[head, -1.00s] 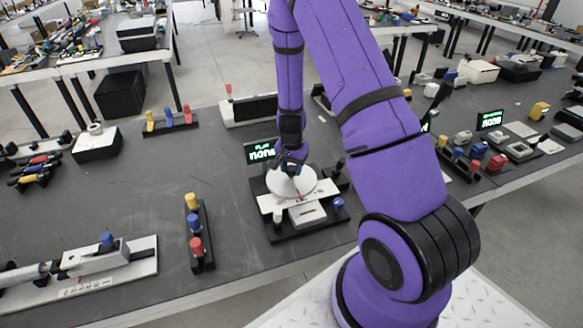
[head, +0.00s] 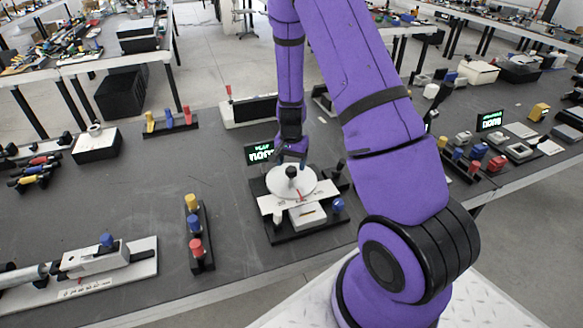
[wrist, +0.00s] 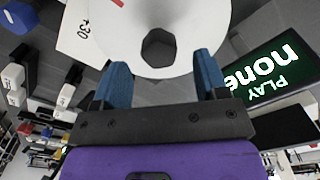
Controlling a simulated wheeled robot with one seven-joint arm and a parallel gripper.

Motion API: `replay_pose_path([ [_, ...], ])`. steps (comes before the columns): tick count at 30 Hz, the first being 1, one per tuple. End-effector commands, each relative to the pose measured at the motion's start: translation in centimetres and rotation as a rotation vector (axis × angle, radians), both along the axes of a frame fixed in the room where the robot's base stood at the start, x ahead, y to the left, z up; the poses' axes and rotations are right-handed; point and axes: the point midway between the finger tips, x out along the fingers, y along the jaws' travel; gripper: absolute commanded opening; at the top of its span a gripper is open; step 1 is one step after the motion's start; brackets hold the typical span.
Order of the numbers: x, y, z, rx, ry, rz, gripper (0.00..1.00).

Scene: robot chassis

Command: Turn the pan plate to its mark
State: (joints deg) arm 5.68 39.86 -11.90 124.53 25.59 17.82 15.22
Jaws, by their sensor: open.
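The pan plate (head: 308,184) is a white round disc on a black base, with a dark knob (head: 291,171) on top. In the wrist view the plate (wrist: 195,25) fills the top middle, and its dark many-sided knob (wrist: 158,48) shows between the finger lines. Part of a red line shows at the top edge there. A white card (wrist: 82,38) reading "+30" lies beside the plate. My gripper (head: 290,160) is open at the far side of the knob. In the wrist view its two blue fingers (wrist: 161,62) are apart, with nothing held between them.
A small lit display (head: 259,152) stands behind the plate; the wrist view shows "none" and "PLAY" on its screen (wrist: 275,68). A blue knob (head: 338,204) is at the base's right. A rack of coloured pegs (head: 197,230) stands to the left, with bare table between.

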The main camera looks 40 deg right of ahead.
Motion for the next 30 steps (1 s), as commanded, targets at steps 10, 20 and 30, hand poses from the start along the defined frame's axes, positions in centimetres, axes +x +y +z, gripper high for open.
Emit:
replay_pose_path([
  [10, 0.1, 0.0, 6.2, 0.0, -0.003, 0.001, 0.67],
  [20, 0.0, 0.0, 8.0, 0.0, 0.001, 0.0, 0.67],
  [30, 0.0, 0.0, 8.0, 0.0, 0.001, 0.0, 0.67],
])
